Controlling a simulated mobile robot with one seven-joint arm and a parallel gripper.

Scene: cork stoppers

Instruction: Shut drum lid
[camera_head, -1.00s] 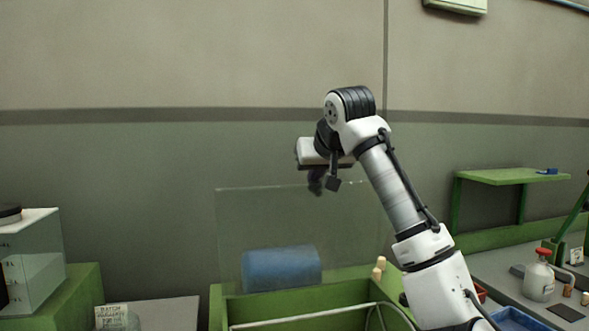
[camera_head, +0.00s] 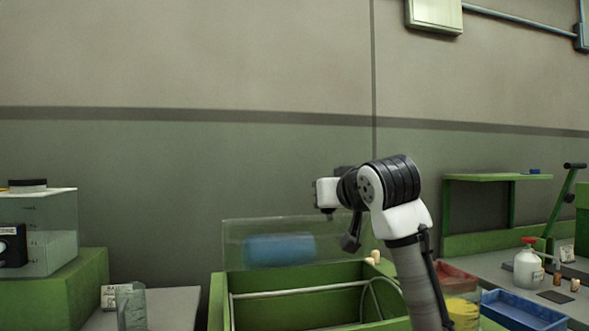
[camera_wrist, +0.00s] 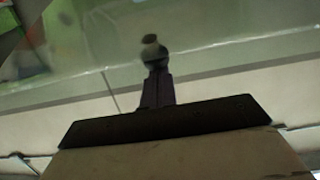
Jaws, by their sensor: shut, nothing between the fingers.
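A green open-topped box (camera_head: 218,300) stands low in the middle of the head view. Its clear lid (camera_head: 232,235) is raised at the back edge, so the box is open. A blue cylinder (camera_head: 280,250) shows at the lid panel; I cannot tell whether it is on or behind it. My gripper (camera_head: 328,212) is by the upper right part of the lid, shut and empty. The wrist view shows its closed fingers (camera_wrist: 153,50) against the clear greenish panel (camera_wrist: 220,45). Whether they touch the panel is unclear.
A red tray (camera_head: 452,275), a blue tray (camera_head: 523,312) and a white bottle (camera_head: 528,265) are on the right. A clear tank (camera_head: 50,235) on a green stand is at left.

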